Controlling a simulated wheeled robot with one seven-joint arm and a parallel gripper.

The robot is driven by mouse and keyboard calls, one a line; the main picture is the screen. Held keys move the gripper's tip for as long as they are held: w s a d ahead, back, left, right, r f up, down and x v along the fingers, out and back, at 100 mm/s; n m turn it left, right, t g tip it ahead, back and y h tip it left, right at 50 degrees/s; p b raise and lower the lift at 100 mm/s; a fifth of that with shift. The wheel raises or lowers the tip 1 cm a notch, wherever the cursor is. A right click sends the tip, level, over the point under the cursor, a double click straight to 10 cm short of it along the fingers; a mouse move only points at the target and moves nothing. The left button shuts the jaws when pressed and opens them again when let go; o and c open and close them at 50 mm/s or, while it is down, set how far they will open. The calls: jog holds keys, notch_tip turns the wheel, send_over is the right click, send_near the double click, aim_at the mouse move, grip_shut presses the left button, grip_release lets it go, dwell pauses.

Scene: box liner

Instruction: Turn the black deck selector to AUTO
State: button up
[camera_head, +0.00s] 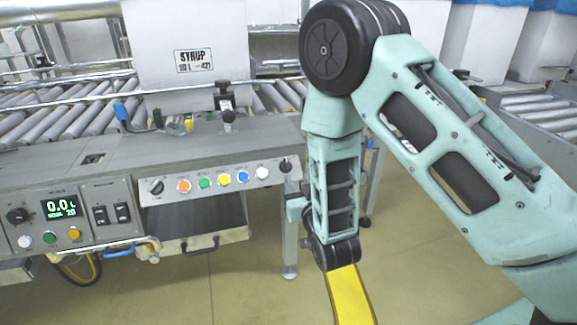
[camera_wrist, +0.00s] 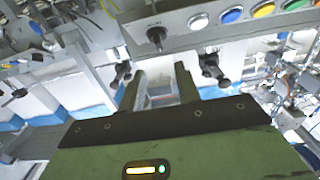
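A black rotary knob (camera_head: 285,165) sits at the right end of the grey button panel. The black knob (camera_wrist: 156,35) beside the white button in the wrist view appears to be the same one. Another black knob (camera_head: 156,186) is at the panel's left end. The labels are too small to read, so I cannot tell which is the deck selector or its setting. In the head view my gripper cannot be made out.
Orange, green, yellow, blue and white buttons (camera_head: 224,180) line the panel. A control box (camera_head: 65,220) with a display and another black knob is at the left. A roller conveyor (camera_head: 60,115) and a SYRUP carton (camera_head: 188,45) are behind. Open floor (camera_head: 240,280) lies in front.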

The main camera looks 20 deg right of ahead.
aim_at(287, 162)
jog(key=w+b, duration=0.1)
jog(key=w, duration=0.8)
jog(key=shift+w, duration=0.35)
jog(key=shift+s+f, duration=0.1)
grip_shut()
